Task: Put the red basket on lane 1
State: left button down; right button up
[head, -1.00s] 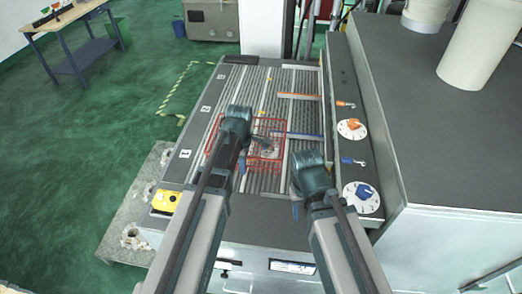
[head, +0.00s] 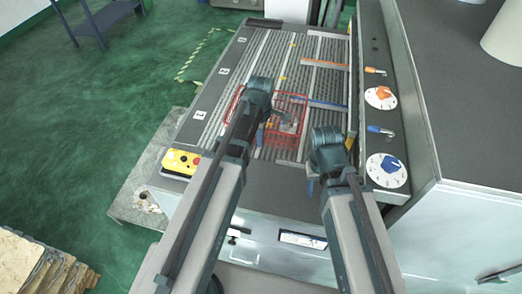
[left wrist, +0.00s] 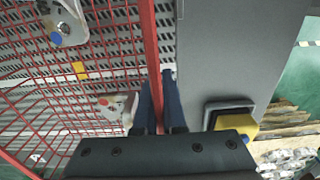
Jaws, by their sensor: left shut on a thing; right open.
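The red wire basket (head: 296,139) is over the near part of the slatted roller bed, level with the plate marked 1 (head: 200,115). My left gripper (left wrist: 160,112) is shut on the basket's red rim bar. I cannot tell whether the basket touches the bed. In the head view my left gripper (head: 262,100) hides part of it. My right gripper (head: 322,165) is open and empty, right of the basket, near the bed's front edge.
Plates marked 2 (head: 223,71) and 3 (head: 241,41) lie farther back. A blue bar (head: 328,104) and an orange bar (head: 326,65) cross the bed's right side. A yellow button box (head: 181,162) sits at the front left. A grey cabinet (head: 455,120) rises at right.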

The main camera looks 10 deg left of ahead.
pick_arm(q)
jog(key=shift+f+b, duration=1.8)
jog(key=shift+f, duration=0.05)
pick_arm(e)
jog(key=shift+f, duration=1.8)
pick_arm(q)
jog(key=shift+f, duration=0.15)
pick_arm(e)
jog(key=shift+f, duration=0.15)
pick_arm(q)
jog(key=c, duration=1)
grip_release()
jog(key=shift+r, duration=0.2)
